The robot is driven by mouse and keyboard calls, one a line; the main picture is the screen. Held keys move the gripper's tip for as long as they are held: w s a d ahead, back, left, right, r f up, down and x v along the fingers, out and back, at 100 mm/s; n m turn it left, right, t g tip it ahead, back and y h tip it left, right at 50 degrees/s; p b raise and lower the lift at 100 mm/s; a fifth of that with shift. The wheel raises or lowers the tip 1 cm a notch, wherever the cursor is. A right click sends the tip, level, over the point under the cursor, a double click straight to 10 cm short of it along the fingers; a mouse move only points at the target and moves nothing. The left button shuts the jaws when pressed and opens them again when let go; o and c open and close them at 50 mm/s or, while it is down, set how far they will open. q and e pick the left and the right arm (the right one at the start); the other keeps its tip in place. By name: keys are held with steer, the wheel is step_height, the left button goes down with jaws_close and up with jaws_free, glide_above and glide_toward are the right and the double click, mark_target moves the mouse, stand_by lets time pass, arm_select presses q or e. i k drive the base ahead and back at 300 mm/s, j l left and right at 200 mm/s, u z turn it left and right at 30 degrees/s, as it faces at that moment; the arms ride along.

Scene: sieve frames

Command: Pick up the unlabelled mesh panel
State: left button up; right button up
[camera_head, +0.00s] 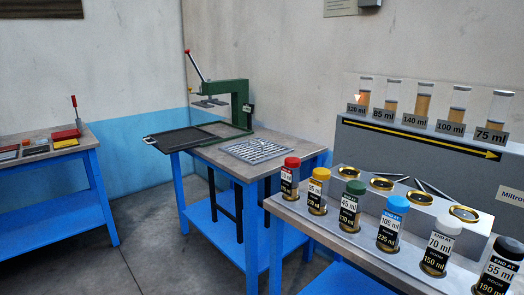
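A pale silver panel with a grid-like pattern (257,151) lies flat on the middle blue-legged table (205,152), and I see no label on it, though it is small in view. Several small framed panels (36,149) lie on the left table (88,143); they are too small to tell whether they are mesh or labelled. Neither of my grippers is in view.
A green press (239,103) with a red-knobbed lever and a dark flat tray (180,138) are on the middle table. Capped bottles (350,207) line the front-right bench, with labelled tubes (422,104) behind. Open floor (150,230) lies between the left and middle tables.

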mark_target(224, 148)
steer(key=i+j+z, duration=0.15)
steer(key=z, duration=0.85)
steer(key=j+z, duration=0.25)
steer(key=i+j+z, duration=0.1)
steer(key=j+z, duration=0.2)
steer(key=j, duration=0.15)
steer(key=j+z, duration=0.25)
steer(key=j, duration=0.5)
steer(key=j+z, duration=0.3)
steer(key=j, duration=0.45)
steer(key=k+j, duration=0.1)
steer(key=j, duration=0.95)
steer(key=k+j, duration=0.15)
steer(key=j, duration=0.35)
steer(key=i+z, duration=0.05)
